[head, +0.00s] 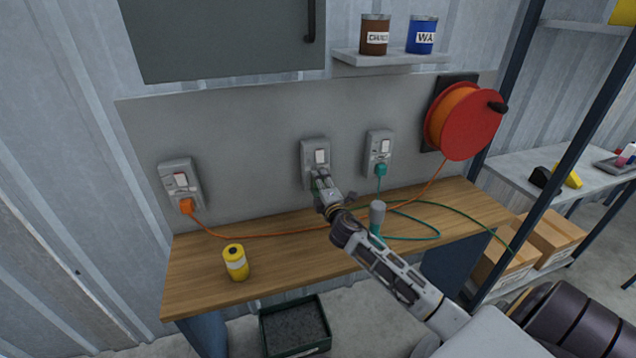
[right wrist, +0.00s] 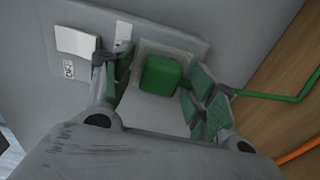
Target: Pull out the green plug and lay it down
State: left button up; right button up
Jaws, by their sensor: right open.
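The green plug (right wrist: 160,75) sits in the middle wall socket (head: 315,147), seen close up in the right wrist view, with its green cable (right wrist: 270,96) leading off to the right. In the head view the plug is hidden behind my right gripper (head: 319,179). My right gripper is open, with one green-padded finger on either side of the plug. I cannot tell whether the pads touch it. My left gripper is not in view.
An orange plug (head: 187,206) is in the left socket and a teal plug (head: 380,169) in the right one. The wooden bench (head: 290,262) below holds a yellow can (head: 235,262), a grey-topped object (head: 377,216) and loose cables. The bench front centre is clear.

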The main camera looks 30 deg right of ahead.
jog(key=shift+c, duration=0.5)
jog(key=c, duration=0.7)
grip_shut()
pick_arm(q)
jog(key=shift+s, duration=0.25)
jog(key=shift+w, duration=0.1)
pick_arm(e)
jog(key=shift+f, duration=0.1)
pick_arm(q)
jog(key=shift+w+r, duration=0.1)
pick_arm(e)
jog(key=shift+s+a, duration=0.15)
jog(key=shift+s, duration=0.5)
jog(key=shift+s, duration=0.1)
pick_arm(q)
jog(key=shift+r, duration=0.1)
pick_arm(e)
jog(key=shift+s+a, duration=0.1)
jog(key=shift+s, duration=0.2)
